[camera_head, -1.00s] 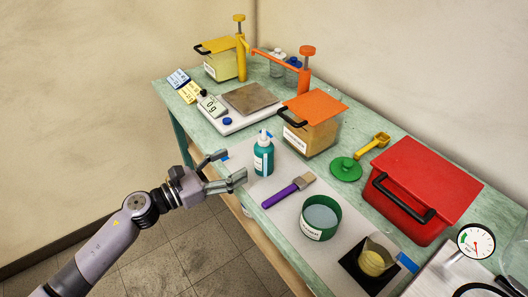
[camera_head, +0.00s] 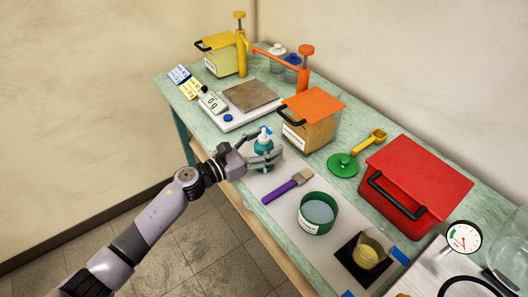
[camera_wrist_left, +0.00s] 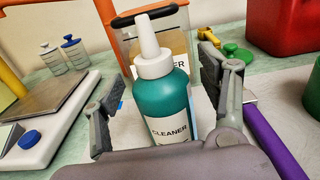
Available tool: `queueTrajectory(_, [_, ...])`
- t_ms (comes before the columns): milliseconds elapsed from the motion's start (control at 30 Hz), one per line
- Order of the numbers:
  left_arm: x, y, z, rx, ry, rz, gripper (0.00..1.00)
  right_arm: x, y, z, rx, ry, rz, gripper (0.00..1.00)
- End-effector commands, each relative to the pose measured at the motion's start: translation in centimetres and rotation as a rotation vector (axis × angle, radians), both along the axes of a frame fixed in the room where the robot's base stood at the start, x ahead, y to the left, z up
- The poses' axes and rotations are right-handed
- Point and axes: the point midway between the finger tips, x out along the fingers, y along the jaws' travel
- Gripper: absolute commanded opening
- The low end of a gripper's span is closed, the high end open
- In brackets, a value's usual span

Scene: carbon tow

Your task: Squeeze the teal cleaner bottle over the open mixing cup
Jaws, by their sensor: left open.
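The teal cleaner bottle (camera_head: 264,146) stands upright on the table, with a white cap and nozzle and a label reading CLEANER in the left wrist view (camera_wrist_left: 165,103). My left gripper (camera_head: 262,157) is at the bottle, open, with one finger on each side of it. In the left wrist view a gap shows beside the left finger; contact at the right finger is unclear. A clear open cup (camera_head: 372,246) with yellowish contents stands on a black square at the front right. A green open tub (camera_head: 319,213) with grey-blue contents stands nearer the bottle. My right gripper is not in view.
A purple-handled brush (camera_head: 287,187) lies between bottle and green tub. An orange-lidded container (camera_head: 309,128) stands behind the bottle, with a green lid (camera_head: 343,165) to its right. A red box (camera_head: 414,185) stands at the right and a scale (camera_head: 240,105) at the left.

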Motion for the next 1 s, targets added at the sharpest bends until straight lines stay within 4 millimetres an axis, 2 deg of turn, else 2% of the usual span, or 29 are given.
queueTrajectory(67, [-0.03, 0.02, -0.04, 0.0, 0.0, 0.0, 0.68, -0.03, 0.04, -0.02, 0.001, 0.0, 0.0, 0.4])
queueTrajectory(167, [-0.03, 0.03, -0.03, 0.0, 0.0, 0.0, 0.62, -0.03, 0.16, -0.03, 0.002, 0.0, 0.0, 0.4])
queueTrajectory(900, [-0.04, 0.06, -0.03, -0.001, 0.001, 0.0, 0.13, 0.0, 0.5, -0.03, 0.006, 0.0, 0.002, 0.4])
queueTrajectory(1000, [-0.02, 0.05, 0.04, -0.001, -0.001, 0.0, 0.11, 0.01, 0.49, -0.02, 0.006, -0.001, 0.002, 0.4])
